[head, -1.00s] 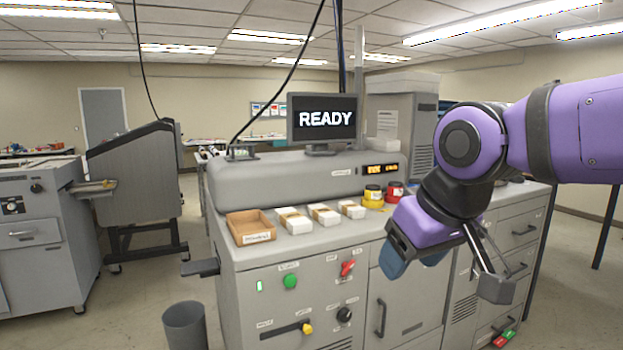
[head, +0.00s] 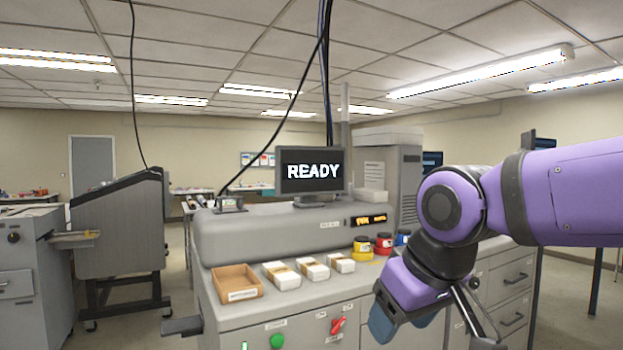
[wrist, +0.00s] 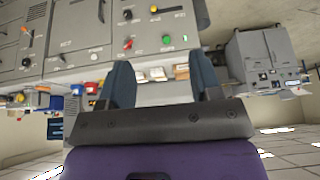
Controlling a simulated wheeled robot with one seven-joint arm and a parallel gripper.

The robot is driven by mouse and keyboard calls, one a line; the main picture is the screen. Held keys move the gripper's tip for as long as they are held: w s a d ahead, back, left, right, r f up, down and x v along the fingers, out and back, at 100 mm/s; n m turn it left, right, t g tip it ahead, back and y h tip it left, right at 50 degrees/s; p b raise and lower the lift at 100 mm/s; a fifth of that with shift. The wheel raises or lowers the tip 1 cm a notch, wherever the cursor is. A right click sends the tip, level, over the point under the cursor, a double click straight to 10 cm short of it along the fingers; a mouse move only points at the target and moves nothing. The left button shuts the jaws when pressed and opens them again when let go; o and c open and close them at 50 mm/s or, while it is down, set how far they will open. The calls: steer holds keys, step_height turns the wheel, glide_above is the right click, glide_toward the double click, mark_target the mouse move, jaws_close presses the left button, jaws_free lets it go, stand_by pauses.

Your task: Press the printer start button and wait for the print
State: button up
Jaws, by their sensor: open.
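The printer (head: 255,238) is a grey cabinet in the middle of the head view. Its monitor (head: 311,172) reads READY. A round green button (head: 277,341) sits on its front panel at the bottom edge of the head view, and it also shows in the wrist view (wrist: 167,38). A red switch (head: 338,325) is to the right of the button; the wrist view shows it too (wrist: 128,43). My gripper (head: 400,335) is open and empty, in front of the printer, to the right of the green button and apart from it. Its two blue fingers (wrist: 162,80) are spread in the wrist view.
A cardboard tray (head: 237,284), several white paper stacks (head: 313,269) and ink jars (head: 363,248) stand on the printer top. A grey shelf (head: 183,326) juts out at its left end. Another grey machine (head: 120,240) stands at the left, with open floor between.

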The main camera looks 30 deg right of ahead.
jaws_close()
stand_by(1.6)
